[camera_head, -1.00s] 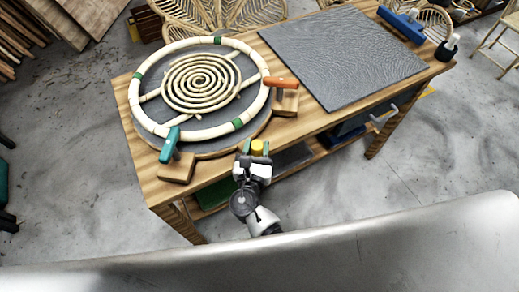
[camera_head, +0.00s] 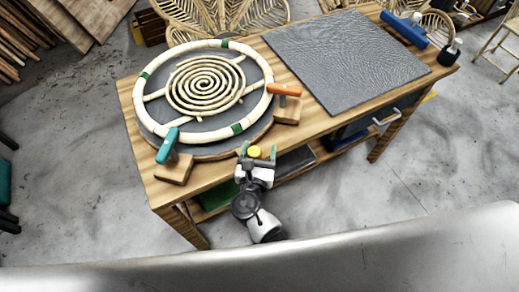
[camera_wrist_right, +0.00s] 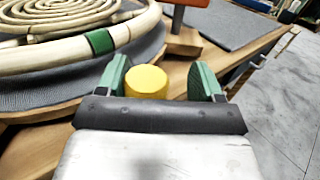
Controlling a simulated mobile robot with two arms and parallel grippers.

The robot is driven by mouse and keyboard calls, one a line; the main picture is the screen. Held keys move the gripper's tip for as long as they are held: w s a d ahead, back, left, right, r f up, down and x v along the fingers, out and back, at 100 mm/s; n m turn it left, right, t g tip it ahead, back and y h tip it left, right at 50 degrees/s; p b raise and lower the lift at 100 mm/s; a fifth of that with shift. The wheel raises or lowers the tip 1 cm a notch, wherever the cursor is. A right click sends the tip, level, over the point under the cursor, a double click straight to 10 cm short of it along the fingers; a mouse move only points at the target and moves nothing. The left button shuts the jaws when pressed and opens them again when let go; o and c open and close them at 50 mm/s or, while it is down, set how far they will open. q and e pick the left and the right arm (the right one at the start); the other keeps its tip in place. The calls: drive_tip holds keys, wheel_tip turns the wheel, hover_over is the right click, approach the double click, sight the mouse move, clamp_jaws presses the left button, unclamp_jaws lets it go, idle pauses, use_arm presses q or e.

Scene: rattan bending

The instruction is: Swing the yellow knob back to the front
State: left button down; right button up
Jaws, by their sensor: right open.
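The yellow knob (camera_head: 255,151) is at the front edge of the wooden table, near the round forming board. In the right wrist view the yellow knob (camera_wrist_right: 147,81) stands between the green fingers of my right gripper (camera_wrist_right: 160,78), closer to the left finger. My right gripper (camera_head: 258,153) is open, with a finger on either side of the knob. I cannot tell if the left finger touches it. The knob's arm or stem is hidden. My left gripper is not in view.
The round dark board (camera_head: 212,123) holds a pale rattan ring (camera_head: 152,124) and spiral. A teal-handled clamp (camera_head: 168,146) and an orange-handled clamp (camera_head: 284,90) sit at its edge. A grey mat (camera_head: 345,60) lies at the right. The floor in front is free.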

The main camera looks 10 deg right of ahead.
drive_tip(key=b+v, duration=0.1)
drive_tip(key=v, duration=0.9)
drive_tip(key=shift+s+a+b, duration=0.15)
drive_tip(key=shift+s+b, duration=0.2)
drive_tip(key=shift+b, duration=0.05)
